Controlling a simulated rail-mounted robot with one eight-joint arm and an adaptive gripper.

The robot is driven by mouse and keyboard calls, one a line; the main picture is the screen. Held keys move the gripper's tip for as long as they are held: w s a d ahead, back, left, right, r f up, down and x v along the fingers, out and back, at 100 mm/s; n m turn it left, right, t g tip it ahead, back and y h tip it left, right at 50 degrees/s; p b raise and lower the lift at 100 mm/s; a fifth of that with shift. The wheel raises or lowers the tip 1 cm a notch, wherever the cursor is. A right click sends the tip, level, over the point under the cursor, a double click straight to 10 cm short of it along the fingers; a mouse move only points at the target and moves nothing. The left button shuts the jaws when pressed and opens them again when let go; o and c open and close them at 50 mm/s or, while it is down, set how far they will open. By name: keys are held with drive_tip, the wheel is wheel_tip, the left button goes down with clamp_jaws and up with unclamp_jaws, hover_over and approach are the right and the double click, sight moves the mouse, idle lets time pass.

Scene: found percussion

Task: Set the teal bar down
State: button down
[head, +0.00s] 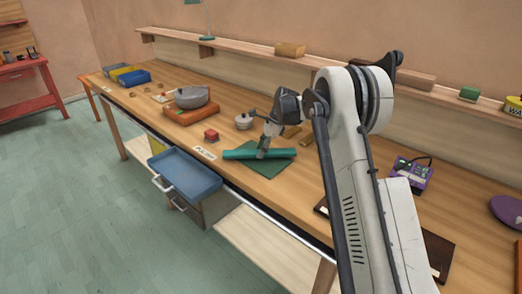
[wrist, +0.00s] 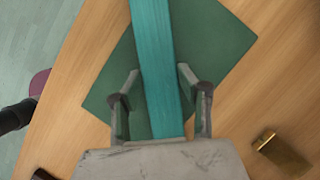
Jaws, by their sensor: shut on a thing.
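The teal bar (head: 236,154) lies lengthwise over the dark green mat (head: 268,171) on the wooden bench. My gripper (head: 263,154) reaches down onto the bar and is shut on it near its middle. In the wrist view the teal bar (wrist: 163,60) runs between the two fingers of my gripper (wrist: 157,73), and the green mat (wrist: 220,45) lies below it. The bar looks level and either on the mat or very slightly above it; I cannot tell which. My fingers hide part of the bar in the head view.
A grey bowl (head: 192,97) sits on an orange block farther left. Brass pieces (head: 291,132) lie behind the bar. A blue drawer (head: 185,172) stands open below the bench's front edge.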

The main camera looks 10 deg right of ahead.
drive_tip(key=shift+f+b, duration=0.3)
drive_tip(key=shift+f, duration=0.2)
drive_tip(key=c, duration=1.1)
unclamp_jaws()
drive_tip(key=w+v, duration=0.1)
drive_tip(key=v, duration=1)
drive_tip(key=s+a+r+n+t+h, duration=0.15)
drive_tip(key=s+r+n, duration=0.35)
drive_tip(key=s+r, duration=0.7)
drive_tip(key=s+a+r+n+t+h, duration=0.1)
drive_tip(key=s+r+n, duration=0.1)
drive_tip(key=s, duration=0.5)
drive_tip(key=s+a+r+n+t, duration=0.1)
drive_tip(key=s+a+r+n, duration=0.15)
drive_tip(key=s, duration=0.35)
drive_tip(key=s+f+n+t, duration=0.1)
drive_tip(key=s+f+n, duration=0.1)
drive_tip(key=s, duration=0.6)
drive_tip(key=s+f+n+t+h, duration=0.1)
drive_tip(key=s+f+n, duration=0.2)
drive_tip(key=s, duration=0.6)
drive_tip(key=s+f+n+t+h, duration=0.1)
drive_tip(key=s+f+n, duration=0.1)
drive_tip(key=s+n, duration=0.3)
drive_tip(key=shift+s+f+n, duration=0.15)
drive_tip(key=shift+s+f, duration=0.05)
drive_tip(key=shift+s, duration=0.65)
drive_tip(key=shift+s+f+n, duration=0.1)
drive_tip(key=shift+s+f, duration=0.1)
drive_tip(key=shift+s, duration=0.65)
